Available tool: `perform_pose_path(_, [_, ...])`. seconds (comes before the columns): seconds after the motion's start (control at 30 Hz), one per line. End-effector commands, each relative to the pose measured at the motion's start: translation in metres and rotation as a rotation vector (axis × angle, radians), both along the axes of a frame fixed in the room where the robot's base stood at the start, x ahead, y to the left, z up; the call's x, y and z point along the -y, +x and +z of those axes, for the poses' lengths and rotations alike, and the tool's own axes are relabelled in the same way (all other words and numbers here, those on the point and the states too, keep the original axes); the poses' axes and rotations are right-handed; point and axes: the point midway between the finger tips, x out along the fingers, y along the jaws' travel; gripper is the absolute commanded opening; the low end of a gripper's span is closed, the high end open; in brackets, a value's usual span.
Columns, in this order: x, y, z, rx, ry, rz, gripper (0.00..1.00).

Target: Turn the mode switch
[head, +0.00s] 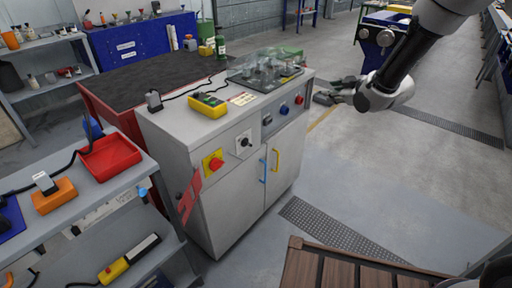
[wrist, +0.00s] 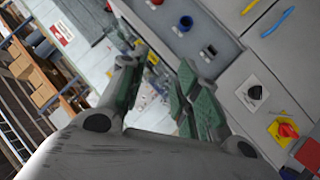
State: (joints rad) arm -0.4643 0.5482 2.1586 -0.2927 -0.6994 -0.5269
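The grey cabinet (head: 225,180) carries a black rotary knob on a white plate (head: 244,142), which looks like the mode switch. The knob also shows in the wrist view (wrist: 254,92), right of the fingers. A red rotary handle on a yellow plate (head: 215,163) sits left of it and shows in the wrist view (wrist: 285,130). My gripper (head: 335,90) is right of the cabinet, apart from it. In the wrist view its two fingers (wrist: 160,68) are spread with nothing held between them.
A sloped panel holds a black switch (head: 267,120), a blue knob (head: 284,109) and a red knob (head: 299,99). Blue (head: 263,170) and yellow (head: 276,160) door handles stick out below. A red tag (head: 189,197) hangs at the left corner.

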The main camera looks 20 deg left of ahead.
Motion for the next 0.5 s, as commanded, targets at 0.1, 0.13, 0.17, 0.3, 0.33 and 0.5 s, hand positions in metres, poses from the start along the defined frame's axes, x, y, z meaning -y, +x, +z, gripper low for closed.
perform_pose_path(0.1, [-0.079, -0.015, -0.072, 0.103, 0.043, 0.183, 0.32])
perform_pose_path(0.13, [-0.097, -0.023, -0.088, 0.131, 0.059, 0.226, 0.32])
perform_pose_path(0.17, [-0.112, -0.031, -0.103, 0.16, 0.077, 0.264, 0.32])
perform_pose_path(0.3, [-0.163, -0.078, -0.164, 0.265, 0.167, 0.41, 0.32])
perform_pose_path(0.33, [-0.17, -0.087, -0.175, 0.283, 0.186, 0.432, 0.32])
perform_pose_path(0.5, [-0.189, -0.129, -0.212, 0.351, 0.263, 0.508, 0.32])
